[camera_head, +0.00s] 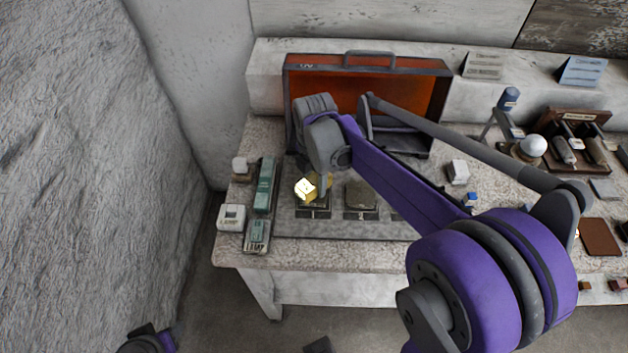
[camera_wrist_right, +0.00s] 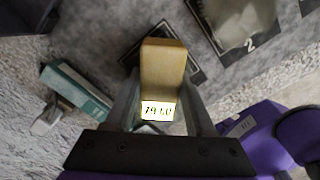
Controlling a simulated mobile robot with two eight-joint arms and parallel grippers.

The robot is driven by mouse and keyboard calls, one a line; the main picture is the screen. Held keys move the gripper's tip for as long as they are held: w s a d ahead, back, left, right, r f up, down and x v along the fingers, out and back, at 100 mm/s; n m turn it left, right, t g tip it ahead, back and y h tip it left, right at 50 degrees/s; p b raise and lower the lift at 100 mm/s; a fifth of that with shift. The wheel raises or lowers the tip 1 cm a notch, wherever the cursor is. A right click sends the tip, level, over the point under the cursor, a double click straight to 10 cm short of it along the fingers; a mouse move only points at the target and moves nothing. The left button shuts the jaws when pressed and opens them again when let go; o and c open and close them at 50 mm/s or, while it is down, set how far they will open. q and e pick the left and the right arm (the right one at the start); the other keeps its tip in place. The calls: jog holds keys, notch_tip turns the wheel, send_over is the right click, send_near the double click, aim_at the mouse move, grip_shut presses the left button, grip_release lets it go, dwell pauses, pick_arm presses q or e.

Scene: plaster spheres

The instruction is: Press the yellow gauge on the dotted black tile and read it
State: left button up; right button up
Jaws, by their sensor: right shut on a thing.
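My right gripper (camera_wrist_right: 163,95) is shut on the yellow gauge (camera_wrist_right: 163,68), whose lit display faces the wrist camera. The display seems to read 79 followed by letters like LU, not fully clear. In the head view the gauge (camera_head: 305,189) glows bright over a dark tile (camera_head: 313,213) with a small white mark. The tile also shows behind the gauge in the wrist view (camera_wrist_right: 194,76). I cannot make out dots, or whether the gauge touches the tile. My right arm hides part of the bench.
A second dark tile marked 2 (camera_wrist_right: 250,48) bears a rough grey slab (camera_head: 361,195). A teal box (camera_head: 265,184), a white device (camera_head: 232,217) and a lamp meter (camera_head: 257,236) stand at left. An open orange case (camera_head: 418,96) stands behind. A white sphere (camera_head: 533,145) is at right.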

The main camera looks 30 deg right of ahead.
jog(key=shift+r+p, duration=2.05)
jog(key=shift+r, duration=1.5)
pick_arm(q)
jog(key=r, duration=0.1)
jog(key=w+r, duration=0.1)
jog(key=r, duration=0.3)
jog(key=shift+w+r, duration=0.15)
jog(key=shift+w, duration=0.15)
jog(key=shift+s, duration=0.1)
pick_arm(e)
jog(key=shift+f, duration=0.1)
